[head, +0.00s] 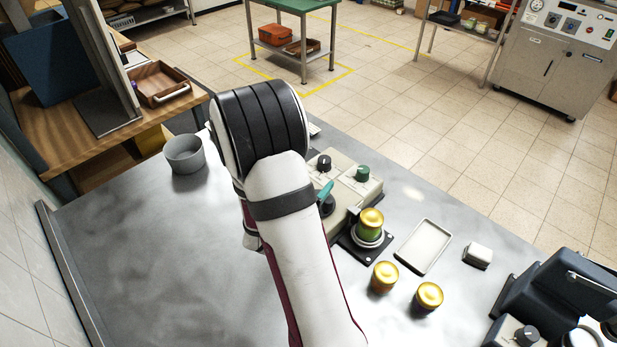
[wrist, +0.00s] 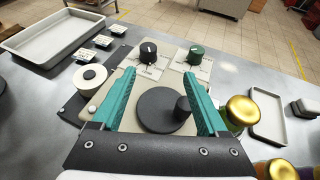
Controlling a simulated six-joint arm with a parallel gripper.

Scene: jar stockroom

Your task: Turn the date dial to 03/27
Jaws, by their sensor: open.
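A beige machine (head: 343,205) stands on the metal bench. A black knob (wrist: 148,50) and a green knob (wrist: 195,52) sit on its far part, each on a pale marked plate. The markings are too small to read, and I cannot tell which knob is the date dial. The black knob (head: 324,162) and green knob (head: 362,173) also show in the head view. Nearer is a dark disc (wrist: 155,112) with an upright handle (wrist: 183,108). My gripper (wrist: 160,74) is open and empty, its teal fingers above the machine on either side of the disc, short of both knobs.
A gold-lidded jar (head: 370,223) sits on a dark stand beside the machine; two more jars (head: 384,277) (head: 428,297) stand nearer. A shallow tray (head: 424,246) lies right. A white roller (wrist: 90,77) and small plates (wrist: 87,54) are at left. A grey bowl (head: 184,155) stands far left.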

